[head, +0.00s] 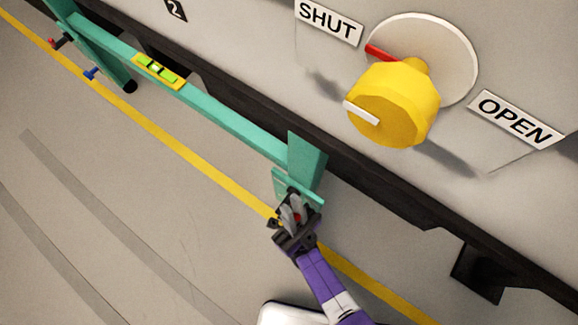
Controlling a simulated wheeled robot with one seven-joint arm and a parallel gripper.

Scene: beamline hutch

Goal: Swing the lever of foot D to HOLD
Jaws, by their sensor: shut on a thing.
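A teal frame (228,124) runs diagonally along the foot of a grey cabinet, with a teal upright at its near end (306,160). My gripper (293,211) is at the low foot bracket under that upright, its fingers shut on a small red part that looks like a lever's end. The fingers hide most of the lever. No foot letter or HOLD mark is readable here, so I cannot tell the lever's position. The frame's far end at upper left carries a red knob (53,43) and a blue knob (91,73).
A yellow spirit level (158,70) lies on the teal frame. A large yellow knob (394,104) sticks out of the cabinet above my gripper, between the SHUT label (329,20) and the OPEN label (516,118). The floor (120,190) at left is clear, with a yellow line.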

